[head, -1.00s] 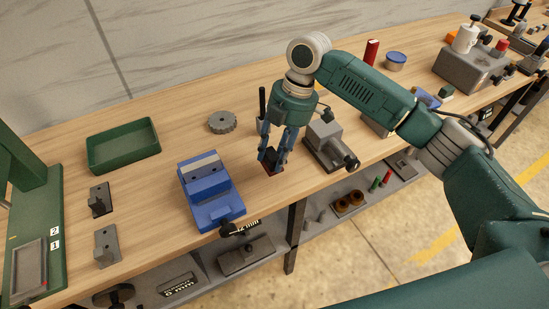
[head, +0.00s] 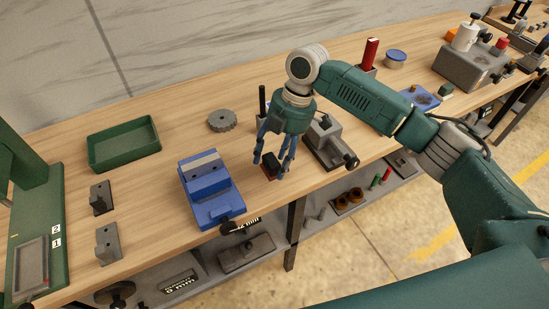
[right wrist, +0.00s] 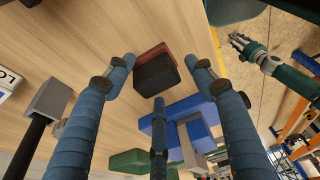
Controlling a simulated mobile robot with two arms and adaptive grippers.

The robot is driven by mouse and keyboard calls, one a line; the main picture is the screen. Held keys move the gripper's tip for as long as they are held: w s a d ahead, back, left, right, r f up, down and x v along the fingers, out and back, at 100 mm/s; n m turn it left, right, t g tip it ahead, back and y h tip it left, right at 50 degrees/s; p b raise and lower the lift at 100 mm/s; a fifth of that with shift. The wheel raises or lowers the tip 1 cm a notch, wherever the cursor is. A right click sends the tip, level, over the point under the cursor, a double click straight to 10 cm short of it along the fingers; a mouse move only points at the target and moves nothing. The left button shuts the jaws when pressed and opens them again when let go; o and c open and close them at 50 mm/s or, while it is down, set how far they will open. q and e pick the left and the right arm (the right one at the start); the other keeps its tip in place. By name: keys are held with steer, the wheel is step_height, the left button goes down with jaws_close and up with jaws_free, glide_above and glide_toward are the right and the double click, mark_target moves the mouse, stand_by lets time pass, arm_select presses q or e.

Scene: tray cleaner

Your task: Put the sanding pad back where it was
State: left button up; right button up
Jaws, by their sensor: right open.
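The sanding pad (head: 269,168), a small black block with a red base, rests on the wooden bench to the right of the blue vise-like fixture (head: 211,190). My right gripper (head: 274,162) is open above it, with its fingers spread around the pad and apart from it. In the right wrist view the pad (right wrist: 156,73) lies between the spread fingertips (right wrist: 159,72). A small gripper at the upper right of the right wrist view looks like my left one (right wrist: 238,44); its opening is too small to judge.
A grey clamp block (head: 328,145) stands close to the right of the gripper. A dark upright handle (head: 262,102) and a grey toothed disc (head: 222,121) are behind it. A green tray (head: 124,145) sits at the left. The bench's front edge is near the pad.

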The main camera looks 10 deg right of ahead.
steer(key=b+v, duration=0.2)
steer(key=v, duration=1)
steer(key=shift+b, duration=0.3)
steer(key=shift+f, duration=0.15)
